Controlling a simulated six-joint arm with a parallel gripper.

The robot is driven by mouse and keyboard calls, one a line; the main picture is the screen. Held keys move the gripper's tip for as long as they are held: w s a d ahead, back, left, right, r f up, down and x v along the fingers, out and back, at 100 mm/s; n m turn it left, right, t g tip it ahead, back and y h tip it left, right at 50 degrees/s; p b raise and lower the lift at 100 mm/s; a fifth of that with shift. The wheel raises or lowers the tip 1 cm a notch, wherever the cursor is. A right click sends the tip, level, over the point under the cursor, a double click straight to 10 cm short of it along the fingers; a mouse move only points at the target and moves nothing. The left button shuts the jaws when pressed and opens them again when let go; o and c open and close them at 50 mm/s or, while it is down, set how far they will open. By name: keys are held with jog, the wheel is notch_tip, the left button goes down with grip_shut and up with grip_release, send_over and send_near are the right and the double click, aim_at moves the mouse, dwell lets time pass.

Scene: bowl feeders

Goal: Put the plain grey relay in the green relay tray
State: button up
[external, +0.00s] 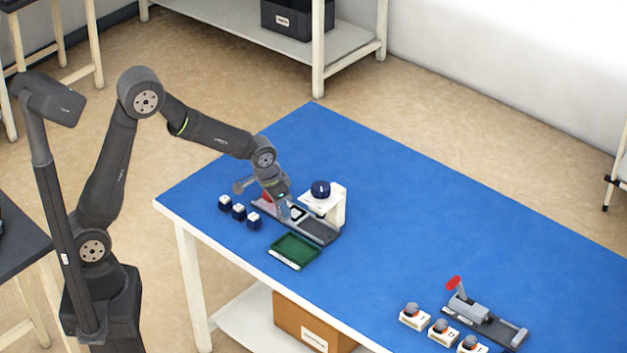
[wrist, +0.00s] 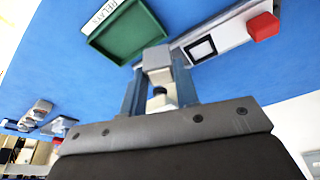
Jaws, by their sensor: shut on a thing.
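My gripper (wrist: 158,82) is shut on a small plain grey block, the relay (wrist: 156,58), held between its fingertips in the wrist view. The green relay tray (wrist: 137,50) lies just beyond the held relay, with a white "RELAYS" label on its edge. In the external view my gripper (external: 284,211) is over the near feeder's track, behind the green tray (external: 295,247). The tray looks empty. The relay is too small to make out clearly in the external view.
A second feeder (external: 487,322) and white pieces (external: 442,329) are at the right. The table's middle is clear.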

jog(key=shift+s+d+f, duration=0.15)
jog(key=shift+s+f, duration=0.3)
jog(key=shift+f, duration=0.7)
jog(key=shift+s+d+f, duration=0.2)
jog(key=shift+s+f, duration=0.2)
jog(key=shift+f, duration=0.8)
jog(key=shift+s+d+f, duration=0.15)
jog(key=shift+s+f, duration=0.3)
jog(key=shift+f, duration=0.7)
jog(key=shift+f, duration=0.6)
jog(key=o, duration=1.1)
jog(key=shift+o, duration=0.2)
jog(key=shift+r, duration=0.1)
jog(key=v, duration=1.7)
jog(key=shift+w+r, duration=0.15)
